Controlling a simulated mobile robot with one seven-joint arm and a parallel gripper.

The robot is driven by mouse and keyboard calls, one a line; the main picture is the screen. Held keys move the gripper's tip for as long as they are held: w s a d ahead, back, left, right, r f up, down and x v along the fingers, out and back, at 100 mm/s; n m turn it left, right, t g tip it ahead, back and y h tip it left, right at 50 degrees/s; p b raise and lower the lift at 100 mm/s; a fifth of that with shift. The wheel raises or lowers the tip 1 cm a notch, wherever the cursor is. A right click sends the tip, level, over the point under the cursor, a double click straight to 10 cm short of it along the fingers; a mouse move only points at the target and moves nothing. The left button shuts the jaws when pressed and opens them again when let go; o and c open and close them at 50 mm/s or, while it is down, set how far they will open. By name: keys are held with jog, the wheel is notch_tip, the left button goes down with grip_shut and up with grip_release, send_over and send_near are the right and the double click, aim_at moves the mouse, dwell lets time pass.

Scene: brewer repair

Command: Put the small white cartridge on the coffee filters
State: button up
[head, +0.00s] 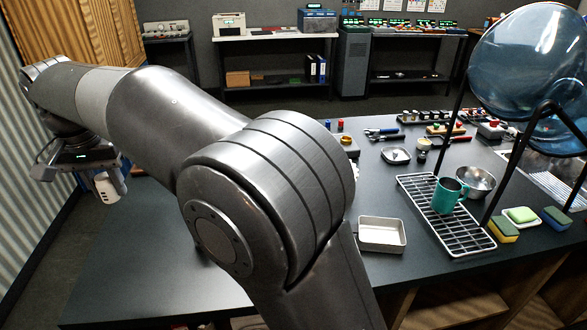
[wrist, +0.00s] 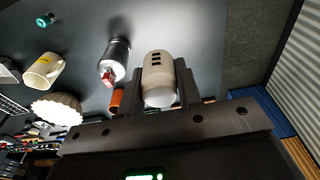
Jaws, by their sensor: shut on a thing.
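The small white cartridge (wrist: 158,72), rounded with dark slots near one end, is between the two fingers of my gripper (wrist: 160,84) in the wrist view. In the head view it hangs below my gripper (head: 104,172) as a white piece (head: 107,188), at the far left, apart from anything else. My gripper is shut on it. The coffee filters (wrist: 57,109), a white fluted stack, lie on the dark tabletop at the left of the wrist view, well apart from the cartridge. In the head view my arm hides most of that area.
In the wrist view a silver canister (wrist: 116,57) with a red part and a cream mug (wrist: 43,71) stand near the filters. In the head view a metal tray (head: 382,234), a wire rack (head: 420,195) and a teal mug (head: 448,195) are at the right. The tabletop's left part is clear.

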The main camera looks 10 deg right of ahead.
jog(key=w+d+r+m+h, duration=0.1)
jog(key=w+d+m, duration=0.3)
jog(key=w+d, duration=0.7)
jog(key=w+d+m, duration=0.4)
jog(key=d+m, duration=0.1)
jog(key=d, duration=1.3)
jog(key=s+d+m+g, duration=0.15)
jog(key=d+m, duration=0.65)
jog(key=d, duration=2.3)
jog(key=w+a+f, duration=0.2)
jog(key=a+f, duration=0.1)
jog(key=f, duration=0.1)
jog(key=w+a+f, duration=0.3)
jog(key=f, duration=0.1)
jog(key=w+a+f, duration=0.2)
jog(key=a+f, duration=0.1)
jog(key=f, duration=0.1)
jog(key=shift+w+a, duration=0.15)
jog(key=shift+a, duration=0.25)
jog(key=shift+f, duration=2)
jog(key=shift+f, duration=0.1)
